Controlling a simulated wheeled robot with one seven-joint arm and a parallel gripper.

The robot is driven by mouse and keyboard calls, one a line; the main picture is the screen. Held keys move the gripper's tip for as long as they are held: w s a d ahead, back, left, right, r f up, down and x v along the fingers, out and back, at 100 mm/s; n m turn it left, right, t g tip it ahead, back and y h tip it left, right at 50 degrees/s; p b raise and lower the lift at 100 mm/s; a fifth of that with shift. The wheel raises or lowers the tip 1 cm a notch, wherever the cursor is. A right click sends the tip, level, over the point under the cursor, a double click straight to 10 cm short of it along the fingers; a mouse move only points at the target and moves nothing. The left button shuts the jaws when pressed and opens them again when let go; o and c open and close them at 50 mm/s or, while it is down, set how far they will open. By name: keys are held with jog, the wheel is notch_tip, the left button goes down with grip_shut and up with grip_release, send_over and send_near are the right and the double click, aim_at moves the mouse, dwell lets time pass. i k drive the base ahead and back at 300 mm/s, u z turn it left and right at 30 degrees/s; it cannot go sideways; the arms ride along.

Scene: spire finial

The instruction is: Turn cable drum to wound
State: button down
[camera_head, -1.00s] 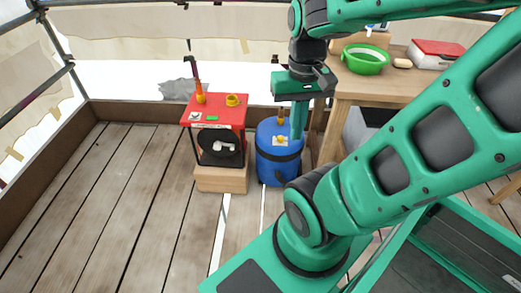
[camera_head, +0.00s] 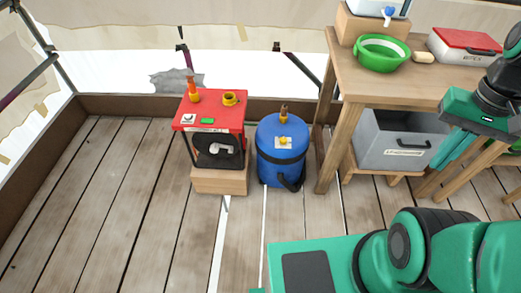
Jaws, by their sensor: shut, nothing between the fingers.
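A red-topped machine (camera_head: 211,108) stands on a wooden block left of centre in the head view. A dark round drum (camera_head: 228,158) sits in its front, with a pale crank-like part (camera_head: 216,149) across it. I take this for the cable drum; its wound mark cannot be read. My gripper (camera_head: 446,160) is at the right, shut and empty, pointing down and left in front of the table. It is well apart from the machine and touches nothing that I can see.
A blue barrel (camera_head: 281,155) stands just right of the machine. A wooden table (camera_head: 440,88) holds a green bowl (camera_head: 381,53) and a red-lidded box (camera_head: 465,46). A grey bin (camera_head: 400,140) is under it. The plank floor (camera_head: 90,190) at left is clear.

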aim_at(212, 144)
jog(key=z, duration=1.7)
jog(key=k, duration=2.25)
jog(key=u, duration=1.45)
jog(key=i, duration=1)
jog(key=z, duration=0.05)
